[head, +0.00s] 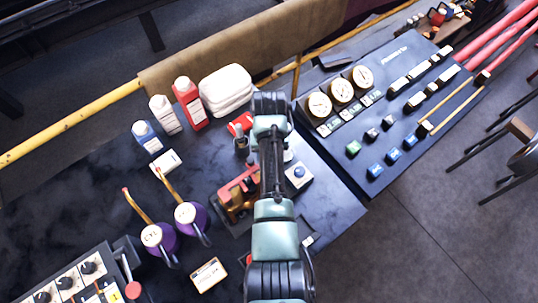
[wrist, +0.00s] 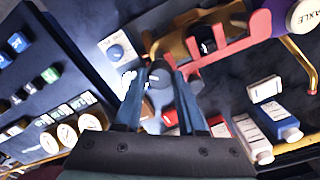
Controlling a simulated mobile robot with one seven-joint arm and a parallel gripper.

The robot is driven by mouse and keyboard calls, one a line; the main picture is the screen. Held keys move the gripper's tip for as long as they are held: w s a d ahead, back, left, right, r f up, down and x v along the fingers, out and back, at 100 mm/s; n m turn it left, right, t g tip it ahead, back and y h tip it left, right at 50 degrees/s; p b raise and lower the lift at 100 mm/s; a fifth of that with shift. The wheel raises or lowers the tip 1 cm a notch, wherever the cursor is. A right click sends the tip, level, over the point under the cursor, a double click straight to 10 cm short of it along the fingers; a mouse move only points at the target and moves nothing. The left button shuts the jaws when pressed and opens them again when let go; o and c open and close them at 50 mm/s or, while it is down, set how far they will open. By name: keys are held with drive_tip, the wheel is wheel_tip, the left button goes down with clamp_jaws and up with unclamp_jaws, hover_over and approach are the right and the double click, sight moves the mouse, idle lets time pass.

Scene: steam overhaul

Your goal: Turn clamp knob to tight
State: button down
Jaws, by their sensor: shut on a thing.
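The clamp is a red and gold fixture (head: 238,193) on the dark bench, left of my arm in the head view. In the wrist view its red frame (wrist: 235,45) and gold parts fill the upper right. A dark round knob (wrist: 159,76) sits at the fixture's near end, between my fingertips. My gripper (wrist: 158,84) is shut on this knob, with one blue finger on each side. In the head view my arm hides the fingertips and the knob. The knob's marking and turned position cannot be read.
A white plate with a blue button (head: 298,174) lies close right of my arm. Purple oilers (head: 190,215) with gold spouts stand to the left. Bottles (head: 188,100) and folded white cloths (head: 226,88) stand behind. A gauge panel (head: 375,110) is at right.

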drive_tip(key=m, duration=0.5)
drive_tip(key=shift+s+f+m+p, duration=0.1)
drive_tip(key=shift+m+p, duration=0.2)
drive_tip(key=shift+p, duration=0.05)
drive_tip(key=shift+m, duration=2.1)
drive_tip(key=c, duration=0.5)
unclamp_jaws()
